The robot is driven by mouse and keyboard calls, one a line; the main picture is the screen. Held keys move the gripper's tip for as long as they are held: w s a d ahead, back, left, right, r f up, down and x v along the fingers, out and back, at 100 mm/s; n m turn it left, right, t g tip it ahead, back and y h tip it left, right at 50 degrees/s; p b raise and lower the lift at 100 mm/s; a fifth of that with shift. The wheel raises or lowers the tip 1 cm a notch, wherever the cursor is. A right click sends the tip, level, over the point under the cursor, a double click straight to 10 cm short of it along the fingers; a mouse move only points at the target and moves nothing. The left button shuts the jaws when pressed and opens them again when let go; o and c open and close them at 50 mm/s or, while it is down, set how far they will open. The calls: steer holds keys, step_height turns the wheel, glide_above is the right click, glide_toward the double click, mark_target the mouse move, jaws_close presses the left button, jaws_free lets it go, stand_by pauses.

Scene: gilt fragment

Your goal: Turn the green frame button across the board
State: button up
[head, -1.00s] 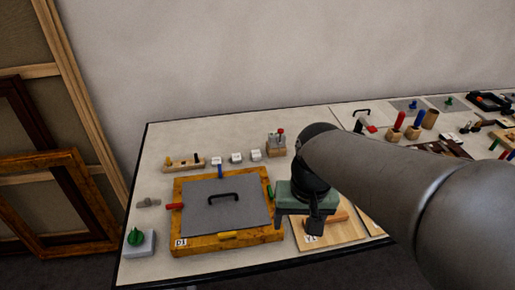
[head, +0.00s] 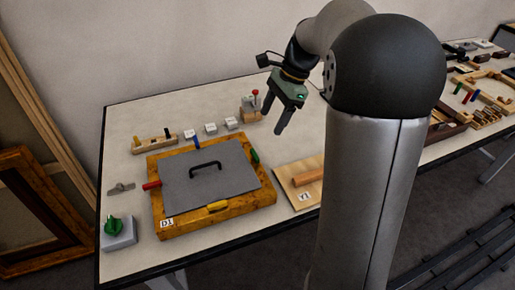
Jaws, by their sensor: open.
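The green frame button (head: 255,157) sits on the right side of a wooden frame (head: 170,228) marked D1. It looks like a short upright tab at the edge of a grey board (head: 225,190) with a black handle. A red button (head: 152,185), a blue button (head: 197,143) and a yellow button (head: 217,205) sit on the other sides of the frame. My gripper (head: 280,121) is open and empty, above the table behind and to the right of the green button, apart from it.
Several white blocks (head: 210,128) and a block with a red-topped pin (head: 251,105) stand behind the frame. A wooden board with a roller-like bar (head: 307,177) lies to the right.

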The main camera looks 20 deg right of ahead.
mark_target(255, 154)
steer(key=x, duration=1.1)
steer(key=shift+a+f, duration=0.1)
steer(key=shift+f, duration=0.15)
steer(key=c, duration=1)
